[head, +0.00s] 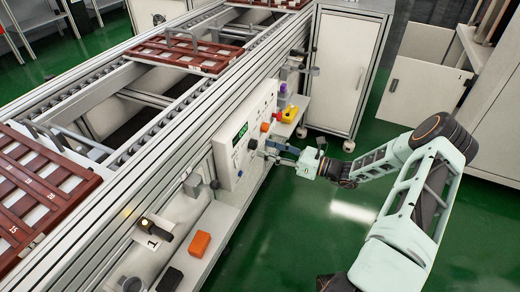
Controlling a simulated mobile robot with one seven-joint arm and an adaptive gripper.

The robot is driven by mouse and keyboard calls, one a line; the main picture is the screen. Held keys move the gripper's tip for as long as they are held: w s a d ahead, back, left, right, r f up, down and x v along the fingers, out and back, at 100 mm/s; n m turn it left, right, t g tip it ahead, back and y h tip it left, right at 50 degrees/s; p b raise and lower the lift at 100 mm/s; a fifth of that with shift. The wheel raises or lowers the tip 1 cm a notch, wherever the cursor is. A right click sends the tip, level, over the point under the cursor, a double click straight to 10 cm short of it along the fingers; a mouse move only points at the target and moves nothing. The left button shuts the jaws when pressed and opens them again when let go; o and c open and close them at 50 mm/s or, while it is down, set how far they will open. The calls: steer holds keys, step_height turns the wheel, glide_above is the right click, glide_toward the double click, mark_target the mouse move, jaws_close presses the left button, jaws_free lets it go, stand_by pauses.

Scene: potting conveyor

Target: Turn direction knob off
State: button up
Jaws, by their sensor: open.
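A white control panel (228,150) with a green digital display (241,132) is fixed to the side of the conveyor. A small dark knob (252,144) sits on the panel just below and right of the display. It is too small to read its label or setting, and I cannot tell if it is the direction knob. My gripper (268,150) is open, with its fingers pointing left at the panel close to this knob. I cannot tell whether the fingers touch it or are around it.
A ledge (225,215) runs below the panel, with an orange block (199,244) near its front end. Red-brown trays (185,50) rest on the conveyor. The green floor (290,235) beside the ledge is clear.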

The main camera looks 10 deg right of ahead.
mark_target(256, 145)
steer(key=shift+x, duration=1.7)
steer(key=c, duration=1.1)
steer(key=shift+c, duration=0.2)
